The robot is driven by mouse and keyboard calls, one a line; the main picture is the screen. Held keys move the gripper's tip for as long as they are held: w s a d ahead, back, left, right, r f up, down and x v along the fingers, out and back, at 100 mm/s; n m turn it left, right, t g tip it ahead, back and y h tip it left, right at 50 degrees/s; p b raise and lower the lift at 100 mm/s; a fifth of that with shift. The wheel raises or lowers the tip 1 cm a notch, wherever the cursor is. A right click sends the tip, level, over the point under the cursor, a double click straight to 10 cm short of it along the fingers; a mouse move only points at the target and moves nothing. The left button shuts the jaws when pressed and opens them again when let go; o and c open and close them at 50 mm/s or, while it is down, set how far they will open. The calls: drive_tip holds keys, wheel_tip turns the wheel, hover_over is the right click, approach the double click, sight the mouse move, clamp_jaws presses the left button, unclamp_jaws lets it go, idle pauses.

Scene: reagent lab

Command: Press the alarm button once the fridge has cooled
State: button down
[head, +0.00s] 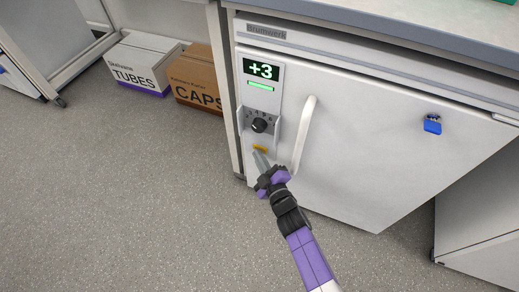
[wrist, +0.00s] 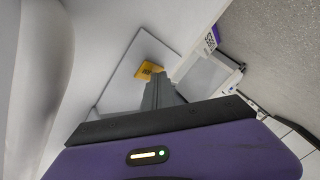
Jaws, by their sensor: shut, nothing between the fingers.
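The white fridge (head: 380,130) stands under the counter, its door shut. Its panel display (head: 262,70) reads +3 in green, above a lit green bar (head: 261,86). A black dial (head: 259,125) sits lower on the panel. The alarm button appears to be the small yellow-orange piece (head: 260,148) below the dial; it also shows in the wrist view (wrist: 149,69). My gripper (head: 260,156) is shut and empty, its fingertips right by the yellow piece. I cannot tell whether they touch it. In the wrist view the fingertips (wrist: 156,80) partly cover its lower edge.
The fridge's curved handle (head: 303,135) stands out just right of my gripper. A blue padlock (head: 432,124) hangs on the door. A white TUBES box (head: 140,68) and a brown CAPS box (head: 195,75) sit at left. The floor (head: 110,190) in front is clear.

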drive_tip(key=shift+s, duration=0.15)
drive_tip(key=shift+s+a, duration=0.25)
drive_tip(key=shift+s, duration=0.4)
drive_tip(key=shift+s, duration=0.1)
drive_tip(key=s+b, duration=0.1)
drive_tip(key=s+a+b, duration=0.1)
drive_tip(key=s, duration=0.1)
drive_tip(key=s+b, duration=0.1)
drive_tip(key=shift+s+a, duration=0.25)
drive_tip(key=shift+a, duration=0.15)
idle(0.6)
